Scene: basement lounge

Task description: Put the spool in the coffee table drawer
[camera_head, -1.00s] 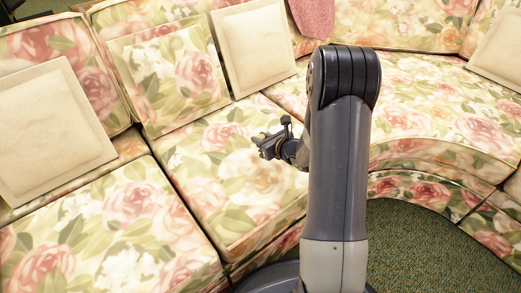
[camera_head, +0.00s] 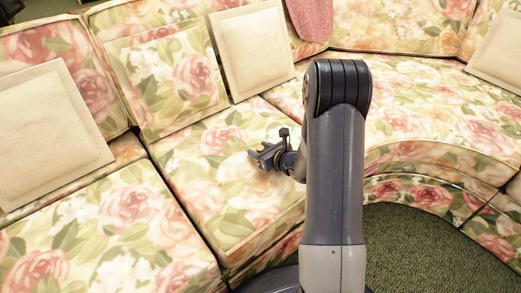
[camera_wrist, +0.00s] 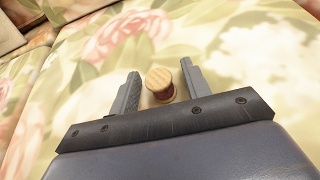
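The spool (camera_wrist: 159,80) has a light wooden end and a dark red body. It lies on the floral sofa seat in the wrist view, between the two fingers of my gripper (camera_wrist: 160,85). The fingers are apart, with a clear gap on the spool's left; it is close to the right finger, and I cannot tell whether they touch. In the head view my gripper (camera_head: 258,158) is low over the seat, and the spool is too small or hidden to make out clearly. The coffee table and its drawer are not in view.
The floral sofa (camera_head: 232,205) curves around the back and right. Cream cushions (camera_head: 252,48) lean on its backrest, and a pink cloth (camera_head: 312,18) hangs over it. The dark green carpet (camera_head: 420,250) at the lower right is clear.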

